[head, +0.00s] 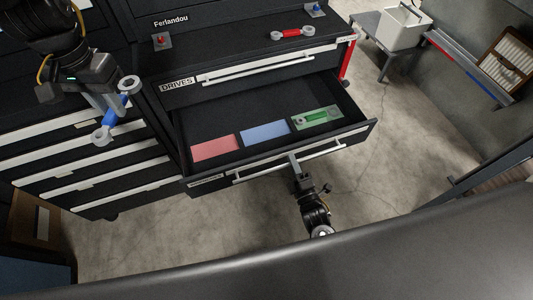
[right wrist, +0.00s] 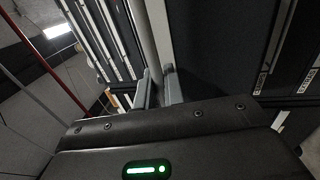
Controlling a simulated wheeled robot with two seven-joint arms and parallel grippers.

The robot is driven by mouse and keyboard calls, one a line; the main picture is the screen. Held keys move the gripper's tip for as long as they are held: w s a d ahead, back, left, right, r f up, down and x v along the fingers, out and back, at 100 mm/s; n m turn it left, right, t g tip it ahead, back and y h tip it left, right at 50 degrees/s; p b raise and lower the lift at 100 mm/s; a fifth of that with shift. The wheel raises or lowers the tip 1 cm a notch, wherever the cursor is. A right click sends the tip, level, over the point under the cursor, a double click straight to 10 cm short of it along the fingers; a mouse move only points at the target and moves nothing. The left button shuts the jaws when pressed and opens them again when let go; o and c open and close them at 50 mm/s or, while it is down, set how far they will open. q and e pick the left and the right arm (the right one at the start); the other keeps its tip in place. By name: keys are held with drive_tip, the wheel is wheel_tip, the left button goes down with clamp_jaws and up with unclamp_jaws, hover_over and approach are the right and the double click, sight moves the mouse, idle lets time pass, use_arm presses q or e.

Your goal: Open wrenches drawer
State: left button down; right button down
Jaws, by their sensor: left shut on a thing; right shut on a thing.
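The lower drawer (head: 240,170) stands pulled out from the dark cabinet. Its label is too small to read. Inside lie a red pad (head: 215,148), a blue pad (head: 265,132) and a green pad (head: 330,113) with a green wrench (head: 318,117) on it. My right gripper (head: 294,160) is shut on the drawer's pale bar handle (head: 330,148); the right wrist view shows its fingers (right wrist: 161,88) around the bar (right wrist: 155,35). My left gripper (head: 117,105) is shut on a blue wrench (head: 124,112), held above the left cabinet's drawers, apart from the open drawer.
The DRIVES drawer (head: 260,75) above is shut. A red wrench (head: 292,34) lies on the cabinet top. A bench (head: 375,45) with a white bin (head: 402,27) stands at the back right. Floor (head: 400,120) right of the drawer is clear.

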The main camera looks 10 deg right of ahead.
drive_tip(key=shift+s, duration=0.1)
use_arm(q)
drive_tip(key=shift+w, duration=0.1)
use_arm(e)
drive_tip(key=c, duration=1.6)
unclamp_jaws()
